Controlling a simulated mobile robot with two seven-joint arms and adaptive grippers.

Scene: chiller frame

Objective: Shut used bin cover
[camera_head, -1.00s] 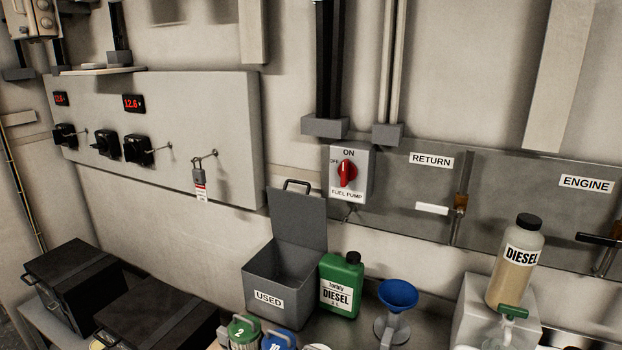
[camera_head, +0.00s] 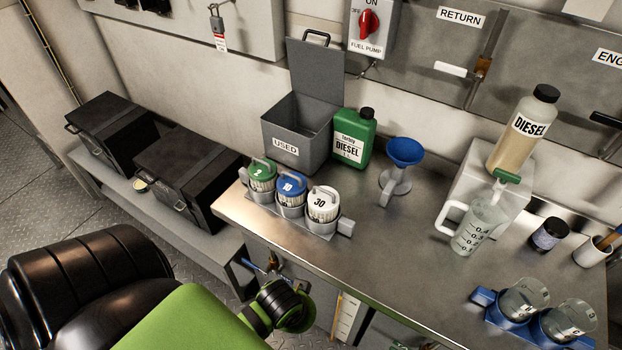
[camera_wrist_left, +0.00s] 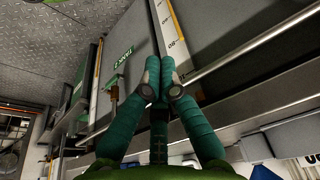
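The grey used bin (camera_head: 285,146) stands at the back of the metal bench, against the wall, with a white USED label on its front. Its cover (camera_head: 315,70) is open, standing upright behind the bin, with a dark handle (camera_head: 316,35) on its top edge. My left wrist and part of my left arm show low in the head view, in front of the bench and below the bin; its fingers are not clear there. In the left wrist view my left gripper (camera_wrist_left: 161,75) has its teal fingers drawn together at the tips with nothing between them. My right gripper is out of view.
A green diesel can (camera_head: 353,150) stands close to the bin's right side. A rack with several lidded cups (camera_head: 290,192) stands in front of the bin. A blue funnel (camera_head: 404,152) is farther right. Black boxes (camera_head: 180,165) sit on a low shelf at left.

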